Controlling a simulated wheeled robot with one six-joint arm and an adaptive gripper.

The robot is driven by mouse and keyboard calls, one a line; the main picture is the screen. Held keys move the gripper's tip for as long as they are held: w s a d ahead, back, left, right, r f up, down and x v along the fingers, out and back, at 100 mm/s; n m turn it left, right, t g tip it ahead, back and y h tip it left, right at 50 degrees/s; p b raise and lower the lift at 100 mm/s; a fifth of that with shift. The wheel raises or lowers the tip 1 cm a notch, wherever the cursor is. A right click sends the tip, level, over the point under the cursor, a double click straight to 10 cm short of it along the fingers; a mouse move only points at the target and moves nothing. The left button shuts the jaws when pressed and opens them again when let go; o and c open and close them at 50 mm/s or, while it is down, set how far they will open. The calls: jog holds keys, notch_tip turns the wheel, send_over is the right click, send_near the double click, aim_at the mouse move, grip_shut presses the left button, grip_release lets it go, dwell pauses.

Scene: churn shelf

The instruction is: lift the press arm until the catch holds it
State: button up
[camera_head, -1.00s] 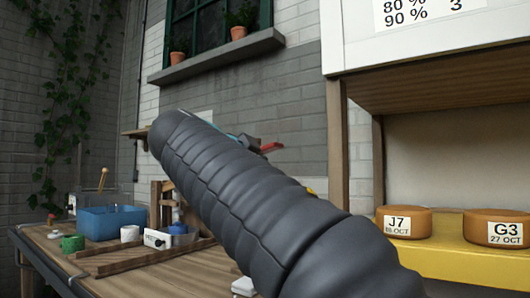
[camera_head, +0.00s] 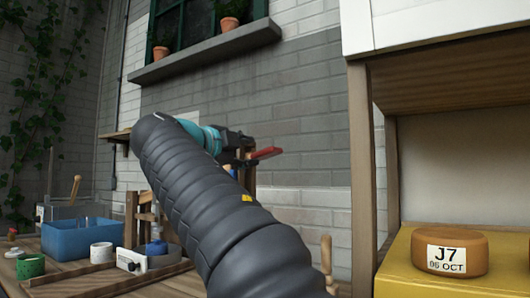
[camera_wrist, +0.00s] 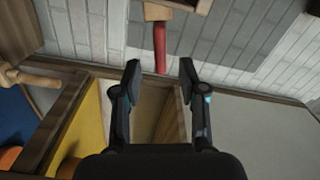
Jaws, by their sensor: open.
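The press arm's red handle (camera_head: 265,153) shows just right of my gripper in the head view. In the wrist view the red handle (camera_wrist: 160,45) hangs from a wooden piece at the top, and its lower end appears between my fingertips. My gripper (camera_wrist: 160,70) is open, with a finger on each side of the handle in the picture; I cannot tell whether either touches it. In the head view my own dark arm hides most of the press. The catch cannot be made out.
A yellow shelf (camera_head: 400,285) at the right bears a cheese wheel (camera_head: 450,251) labelled J7. A blue bin (camera_head: 82,236), a white cup (camera_head: 101,254) and a green roll (camera_head: 30,266) stand on the bench at the left. A wooden peg (camera_head: 326,258) stands right of my arm.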

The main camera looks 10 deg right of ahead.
aim_at(260, 153)
jog(key=p+x, duration=0.1)
jog(key=x, duration=0.7)
jog(key=shift+d+p, duration=0.1)
jog(key=shift+p, duration=0.3)
jog(key=shift+c, duration=0.3)
grip_shut()
